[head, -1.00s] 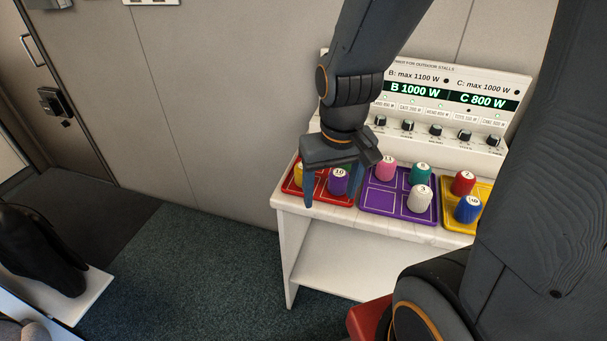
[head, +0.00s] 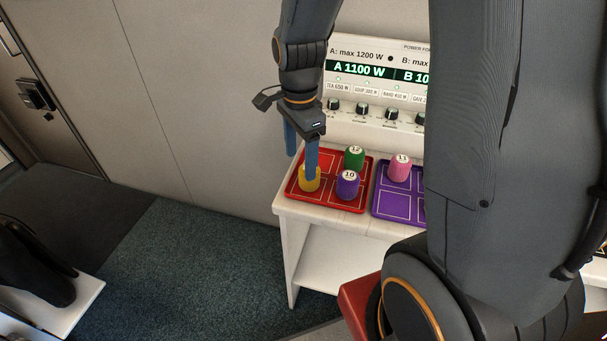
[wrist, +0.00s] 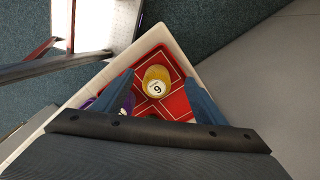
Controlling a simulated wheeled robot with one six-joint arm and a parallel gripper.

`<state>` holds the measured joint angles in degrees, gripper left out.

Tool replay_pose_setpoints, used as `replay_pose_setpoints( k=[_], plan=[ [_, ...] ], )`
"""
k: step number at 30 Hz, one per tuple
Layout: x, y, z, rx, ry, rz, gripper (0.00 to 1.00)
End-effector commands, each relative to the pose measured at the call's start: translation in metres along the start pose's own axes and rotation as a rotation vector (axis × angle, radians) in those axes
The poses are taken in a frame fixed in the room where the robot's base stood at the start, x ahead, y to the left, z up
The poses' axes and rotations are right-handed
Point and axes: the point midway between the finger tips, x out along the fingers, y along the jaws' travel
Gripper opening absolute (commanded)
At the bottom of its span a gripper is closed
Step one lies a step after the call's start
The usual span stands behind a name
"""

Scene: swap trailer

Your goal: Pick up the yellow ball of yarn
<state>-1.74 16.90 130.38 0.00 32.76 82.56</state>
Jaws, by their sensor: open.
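The yellow ball of yarn (head: 310,181) stands on the red tray (head: 340,206), at its front left. In the head view one blue finger partly hides it. It also shows in the wrist view (wrist: 157,74), with a white top marked 9 or 6, lying between and beyond the two blue fingers. My gripper (head: 300,160) is open and empty, above the tray's left side. A purple yarn (head: 348,187) marked 10 stands just right of the yellow one. In the wrist view the purple yarn (wrist: 127,101) is partly behind the left finger.
A green yarn (head: 354,158) marked 12 stands at the red tray's back right. A pink yarn (head: 399,168) stands on the purple tray (head: 398,203) to the right. A control panel (head: 370,84) with knobs stands behind. My arm hides the counter's right part.

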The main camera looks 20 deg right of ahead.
Motion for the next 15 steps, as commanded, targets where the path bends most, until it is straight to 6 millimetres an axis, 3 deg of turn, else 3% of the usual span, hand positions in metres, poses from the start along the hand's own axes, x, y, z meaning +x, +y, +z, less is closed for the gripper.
replay_pose_setpoints(
  k=[15],
  plan=[
    [0.050,0.003,-0.026,0.026,-0.001,0.003,0.65]
  ],
)
